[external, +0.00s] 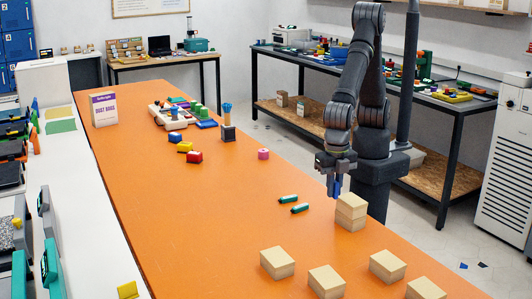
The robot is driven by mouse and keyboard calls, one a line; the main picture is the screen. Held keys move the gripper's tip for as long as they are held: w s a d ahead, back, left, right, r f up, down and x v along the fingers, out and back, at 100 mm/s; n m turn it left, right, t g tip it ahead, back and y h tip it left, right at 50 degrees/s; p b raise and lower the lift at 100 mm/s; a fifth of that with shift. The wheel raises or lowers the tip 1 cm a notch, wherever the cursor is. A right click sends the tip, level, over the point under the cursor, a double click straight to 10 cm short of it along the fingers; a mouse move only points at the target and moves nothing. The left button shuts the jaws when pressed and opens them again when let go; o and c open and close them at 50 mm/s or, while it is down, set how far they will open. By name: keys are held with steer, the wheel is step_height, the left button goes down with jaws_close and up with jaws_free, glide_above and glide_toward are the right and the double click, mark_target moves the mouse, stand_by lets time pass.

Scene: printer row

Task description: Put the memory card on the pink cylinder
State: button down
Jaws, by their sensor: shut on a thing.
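The pink cylinder (263,154) stands on the orange table, right of the middle row of small things, with clear table around it. My gripper (334,185) points down, just left of and above a stack of two wooden blocks (350,212). It is shut on a small dark blue piece that shows between and below the jaws. This piece fits a memory card, but it is too small to be sure. The gripper is apart from the pink cylinder, to its right and nearer the camera. Whether the held piece touches the table or the blocks cannot be told.
Several wooden blocks (277,262) stand at the front. Red, yellow and blue pieces (186,147) and a dark holder (228,133) with blue sticks are further back. The table between gripper and cylinder is mostly bare.

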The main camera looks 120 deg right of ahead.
steer(key=w+d+r+m, duration=0.15)
steer(key=d+m, duration=0.25)
steer(key=d, duration=1.4)
steer(key=w+d+r+m, duration=0.15)
steer(key=d+m, duration=0.25)
steer(key=d, duration=1.4)
steer(key=s+d+m, duration=0.9)
steer(key=s+d, duration=1.3)
steer(key=d, duration=0.4)
glide_above(263, 150)
steer(key=f, duration=0.6)
steer(key=shift+a+f, duration=0.2)
steer(key=shift+f, duration=2.05)
steer(key=shift+f, duration=0.1)
